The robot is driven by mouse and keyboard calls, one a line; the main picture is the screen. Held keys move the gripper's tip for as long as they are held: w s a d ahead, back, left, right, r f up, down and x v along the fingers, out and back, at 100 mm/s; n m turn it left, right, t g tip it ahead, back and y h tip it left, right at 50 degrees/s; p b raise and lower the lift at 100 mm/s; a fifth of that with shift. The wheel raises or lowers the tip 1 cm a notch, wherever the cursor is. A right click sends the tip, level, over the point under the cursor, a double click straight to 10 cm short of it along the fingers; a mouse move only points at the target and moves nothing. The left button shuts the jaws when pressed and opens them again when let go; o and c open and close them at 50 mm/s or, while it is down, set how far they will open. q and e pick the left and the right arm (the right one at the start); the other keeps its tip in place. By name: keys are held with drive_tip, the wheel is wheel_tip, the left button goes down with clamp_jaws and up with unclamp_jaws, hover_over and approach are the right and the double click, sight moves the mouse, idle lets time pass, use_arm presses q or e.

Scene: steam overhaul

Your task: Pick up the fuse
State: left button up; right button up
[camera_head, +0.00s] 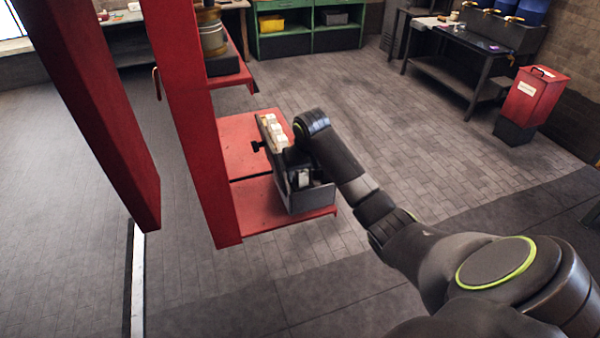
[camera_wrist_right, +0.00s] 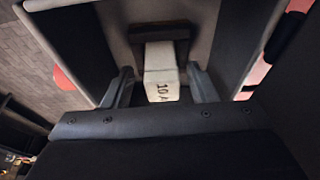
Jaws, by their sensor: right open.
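A white fuse (camera_wrist_right: 160,78) marked "10 A" sits upright in a dark slot in the right wrist view. My right gripper (camera_wrist_right: 162,90) is open, with one finger on each side of the fuse and a visible gap to both. In the head view, the grey fuse box (camera_head: 310,200) stands on a red shelf, and several white fuses (camera_head: 277,132) show in its far part. My right gripper (camera_head: 298,160) reaches into the box from above and hides part of it. My left gripper is not in view.
The red shelf (camera_head: 262,208) belongs to a tall red frame (camera_head: 187,110) at the left, with a red panel (camera_head: 95,100) beside it. A black lever (camera_head: 257,146) sticks out from the box's left side. Open tiled floor lies to the right; a red bin (camera_head: 530,98) stands far off.

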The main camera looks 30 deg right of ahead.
drive_tip(key=shift+s+a+r, duration=0.1)
drive_tip(key=shift+s, duration=0.1)
drive_tip(key=shift+s+a+r, duration=0.15)
drive_tip(key=shift+s+r, duration=0.05)
drive_tip(key=shift+s, duration=0.1)
drive_tip(key=shift+c, duration=0.6)
drive_tip(key=shift+s+a+r, duration=0.15)
drive_tip(key=shift+s, duration=0.05)
drive_tip(key=c, duration=0.5)
drive_tip(key=shift+w, duration=0.1)
drive_tip(key=shift+c, duration=2.3)
drive_tip(key=shift+w+r+b, duration=0.1)
drive_tip(key=shift+r+b, duration=0.15)
drive_tip(key=shift+b, duration=0.05)
wheel_tip(320, 180, up, 9)
drive_tip(key=b, duration=0.3)
drive_tip(key=shift+f, duration=0.2)
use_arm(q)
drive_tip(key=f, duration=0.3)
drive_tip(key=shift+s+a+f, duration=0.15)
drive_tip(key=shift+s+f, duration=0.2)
use_arm(e)
drive_tip(key=shift+r, duration=0.35)
